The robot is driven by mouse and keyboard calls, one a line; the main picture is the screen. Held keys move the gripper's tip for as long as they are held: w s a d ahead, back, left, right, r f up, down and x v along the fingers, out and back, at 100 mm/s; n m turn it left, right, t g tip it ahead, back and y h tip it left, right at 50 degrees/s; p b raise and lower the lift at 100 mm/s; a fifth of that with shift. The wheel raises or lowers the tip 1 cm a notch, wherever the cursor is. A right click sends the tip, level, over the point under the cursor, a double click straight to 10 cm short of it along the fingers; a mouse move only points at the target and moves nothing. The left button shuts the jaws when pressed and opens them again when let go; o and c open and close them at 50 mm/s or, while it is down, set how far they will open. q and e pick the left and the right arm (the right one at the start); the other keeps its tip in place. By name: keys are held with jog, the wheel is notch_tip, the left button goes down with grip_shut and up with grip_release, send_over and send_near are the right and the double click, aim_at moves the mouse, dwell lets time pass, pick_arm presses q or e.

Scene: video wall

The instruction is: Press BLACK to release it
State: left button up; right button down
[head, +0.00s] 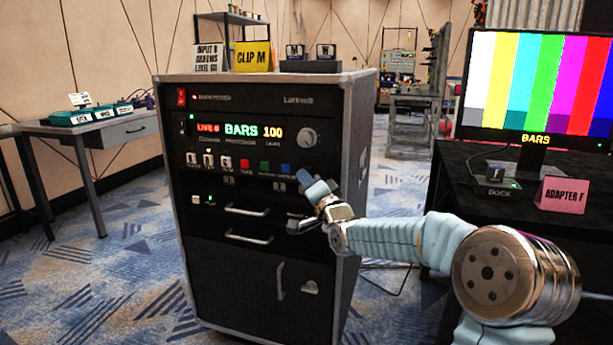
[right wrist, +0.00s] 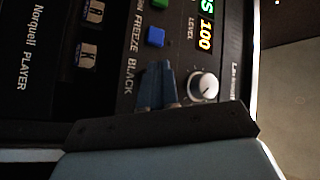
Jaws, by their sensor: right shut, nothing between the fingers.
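The black equipment rack (head: 235,220) stands in the middle of the head view. Its lit display (head: 240,131) reads LIVE 6, BARS 100. A row of buttons runs below, with red, green and blue (head: 286,169) ones. My right gripper (head: 305,178) is shut and empty, its tips at the panel just right of the blue button. In the right wrist view the shut fingers (right wrist: 157,84) are beside the BLACK label (right wrist: 129,77). They cover the spot where that button would be, so I cannot see it or tell whether they touch it. My left gripper is out of view.
A level knob (right wrist: 204,86) sits close beside the fingers. A monitor (head: 540,85) on the right table shows colour bars and the word BARS. A dock (head: 497,187) and a pink ADAPTER F card (head: 563,195) are below it. Carpet is free left of the rack.

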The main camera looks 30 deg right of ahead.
jog(key=s+a+b, duration=0.3)
jog(key=s+a, duration=0.1)
jog(key=shift+a+b, duration=0.3)
jog(key=shift+b, duration=0.05)
dwell(0.6)
